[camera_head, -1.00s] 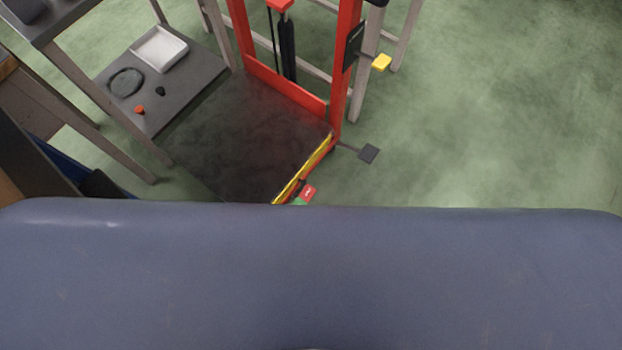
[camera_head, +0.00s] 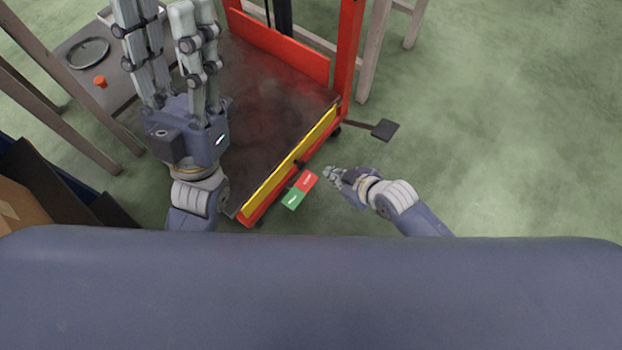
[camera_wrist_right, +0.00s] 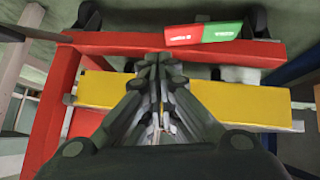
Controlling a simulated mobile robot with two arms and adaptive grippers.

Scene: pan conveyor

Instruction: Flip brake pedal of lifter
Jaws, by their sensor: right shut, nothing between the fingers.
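The lifter's brake pedal (camera_head: 300,190), with a red half and a green half, sticks out low in front of the lifter's yellow-striped front edge (camera_head: 288,168). In the right wrist view, the pedal (camera_wrist_right: 204,32) lies beyond the fingertips, red half left and green half right. My right gripper (camera_head: 328,172) is shut and empty, just right of the pedal's red half and apart from it in the head view. It also shows in the wrist view (camera_wrist_right: 160,62). My left gripper (camera_head: 162,14) is raised at the left, its fingers spread and empty, covering part of the platform.
The lifter's dark platform (camera_head: 262,95) lies behind the yellow edge, with a red mast (camera_head: 350,55) at its right. A black foot plate (camera_head: 384,130) sticks out on the right. A grey table (camera_head: 70,45) stands at the left.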

